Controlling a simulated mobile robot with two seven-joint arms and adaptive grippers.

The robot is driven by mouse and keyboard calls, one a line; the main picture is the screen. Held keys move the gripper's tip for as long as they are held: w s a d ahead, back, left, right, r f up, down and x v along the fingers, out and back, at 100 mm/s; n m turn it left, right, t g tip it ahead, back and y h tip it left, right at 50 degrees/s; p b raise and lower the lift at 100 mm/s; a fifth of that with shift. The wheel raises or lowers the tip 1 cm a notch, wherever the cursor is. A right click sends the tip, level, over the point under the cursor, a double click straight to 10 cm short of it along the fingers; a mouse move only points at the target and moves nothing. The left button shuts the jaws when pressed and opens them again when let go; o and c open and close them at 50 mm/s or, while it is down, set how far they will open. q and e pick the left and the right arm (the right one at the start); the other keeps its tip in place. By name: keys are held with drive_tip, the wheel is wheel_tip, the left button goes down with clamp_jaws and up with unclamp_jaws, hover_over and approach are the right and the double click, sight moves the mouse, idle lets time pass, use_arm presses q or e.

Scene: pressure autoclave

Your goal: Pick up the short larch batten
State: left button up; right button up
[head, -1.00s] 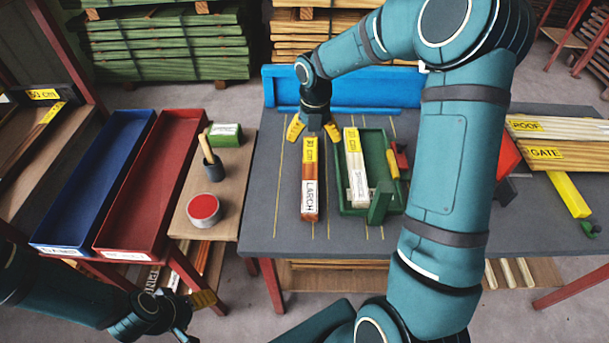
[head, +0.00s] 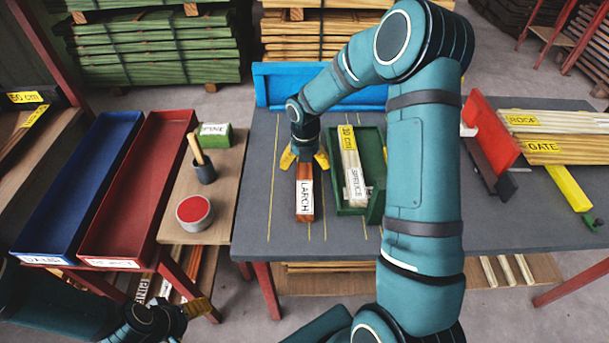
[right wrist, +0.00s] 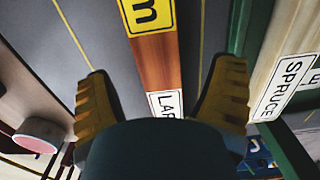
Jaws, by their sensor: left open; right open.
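The short larch batten (head: 305,195) is reddish brown with a white LARCH label and lies on the grey bench. My right gripper (head: 304,160) is open over its far part, with a yellow finger on each side. In the right wrist view, the batten (right wrist: 157,65) passes between the two spread fingers (right wrist: 162,75), with visible gaps on both sides. Its yellow length label is partly cut off there and hidden behind the hand in the head view. My left gripper (head: 190,315) is open and empty at the lower left, beyond the bench.
A green tray (head: 375,145) with a pale SPRUCE batten (head: 350,160) stands close to the right. A blue upright board (head: 275,85) lines the bench's back. The bench left of the larch is clear.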

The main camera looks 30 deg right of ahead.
sight(304, 170)
wheel_tip(304, 170, down, 3)
drive_tip(key=shift+f+b, duration=0.15)
drive_tip(key=shift+b, duration=0.2)
drive_tip(key=c, duration=1.4)
wheel_tip(304, 170, up, 10)
drive_tip(key=p, duration=0.2)
drive_tip(key=shift+p, duration=0.3)
drive_tip(key=a+m, duration=0.2)
drive_tip(key=shift+m, duration=0.4)
drive_tip(key=s+a+m, duration=0.2)
drive_tip(key=a+m, duration=0.4)
drive_tip(key=m, duration=0.7)
drive_tip(key=s+a+m, duration=0.1)
drive_tip(key=a+m, duration=0.5)
drive_tip(key=m, duration=0.7)
drive_tip(key=shift+s+a+r+m, duration=0.2)
drive_tip(key=shift+s+r+m, duration=0.05)
drive_tip(key=shift+s+m, duration=0.15)
